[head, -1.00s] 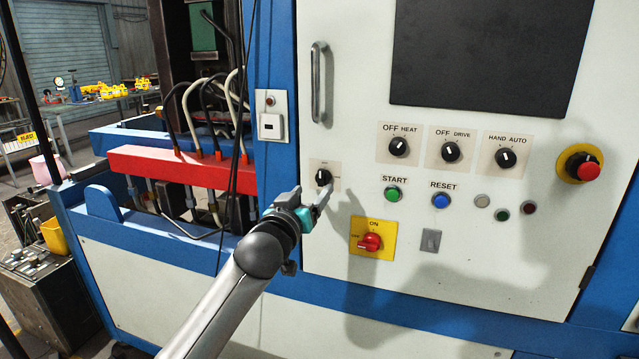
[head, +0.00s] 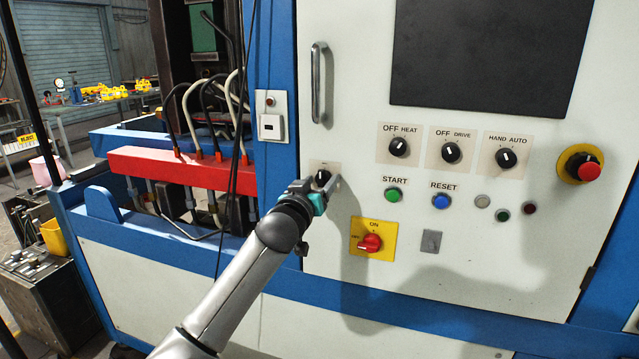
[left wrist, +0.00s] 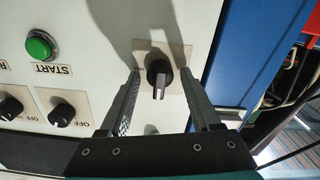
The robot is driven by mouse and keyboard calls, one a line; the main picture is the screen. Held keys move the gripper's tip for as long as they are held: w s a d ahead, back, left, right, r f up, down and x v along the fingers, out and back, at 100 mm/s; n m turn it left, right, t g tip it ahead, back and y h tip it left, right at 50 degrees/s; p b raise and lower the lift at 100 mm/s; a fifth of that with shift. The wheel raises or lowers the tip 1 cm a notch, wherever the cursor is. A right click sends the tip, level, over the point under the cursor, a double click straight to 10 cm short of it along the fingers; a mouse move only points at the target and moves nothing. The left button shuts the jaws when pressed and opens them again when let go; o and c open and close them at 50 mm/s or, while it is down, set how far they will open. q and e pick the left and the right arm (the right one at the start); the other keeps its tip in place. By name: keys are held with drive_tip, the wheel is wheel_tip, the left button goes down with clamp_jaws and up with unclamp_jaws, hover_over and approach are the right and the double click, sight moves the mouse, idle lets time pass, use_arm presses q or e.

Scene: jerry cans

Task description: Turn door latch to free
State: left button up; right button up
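The door latch is a black knob (head: 322,177) on a small beige plate at the left edge of the white cabinet door (head: 450,290). In the left wrist view the latch knob (left wrist: 159,76) stands between my left gripper's two fingers, a little beyond their tips, with its pale pointer line toward the bottom of the picture. My left gripper (head: 321,187) is open at the latch; it also shows in the left wrist view (left wrist: 158,84). A gap shows on both sides of the knob. In the head view the gripper partly hides the latch plate. My right gripper is not in view.
A vertical door handle (head: 318,82) is above the latch. A red switch on a yellow plate (head: 373,238) is below right, and the green START button (head: 393,194) is to the right. Black hoses and a red manifold (head: 180,165) are to the left.

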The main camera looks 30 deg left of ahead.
use_arm(q)
clamp_jaws()
idle(0.5)
drive_tip(key=m+p, duration=0.5)
drive_tip(key=m, duration=0.2)
drive_tip(key=shift+m+p, duration=0.3)
drive_tip(key=shift+m, duration=0.1)
drive_tip(key=m+p, duration=0.2)
drive_tip(key=m, duration=0.3)
drive_tip(key=shift+m, duration=0.3)
drive_tip(key=shift+m+p, duration=0.75)
drive_tip(key=shift+m, duration=1.45)
drive_tip(key=shift+f, duration=0.1)
